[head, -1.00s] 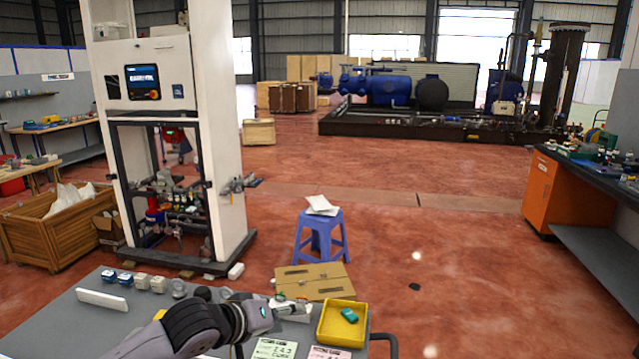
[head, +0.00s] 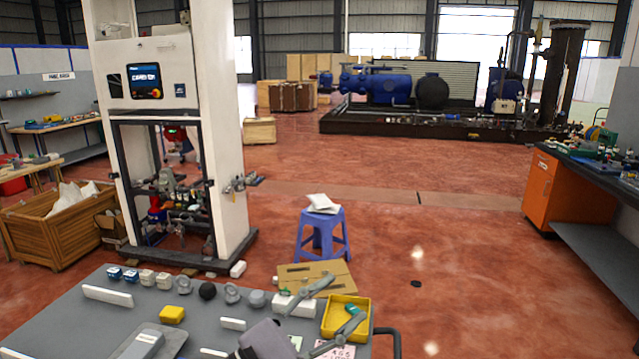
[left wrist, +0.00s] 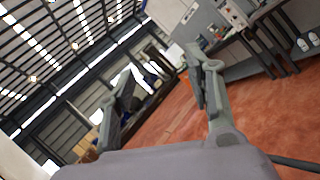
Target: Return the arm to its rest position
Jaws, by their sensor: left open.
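My left gripper (head: 348,297) is at the front edge of the head view, with its two grey fingers spread wide and nothing between them. It overlaps the yellow tray (head: 328,322) in the picture; I cannot tell its height above it. A small green part (head: 353,310) lies in the tray, partly covered by a finger. In the left wrist view the open fingers (left wrist: 158,65) frame the hall's wall and red floor, with no object held. My right gripper is not in view.
The grey table (head: 215,310) holds a row of small parts, a black ball (head: 207,291), a yellow block (head: 172,314) and white bars. A white dispenser frame (head: 225,130) stands behind. A blue stool (head: 322,235) and a cardboard box (head: 312,275) are beyond the table.

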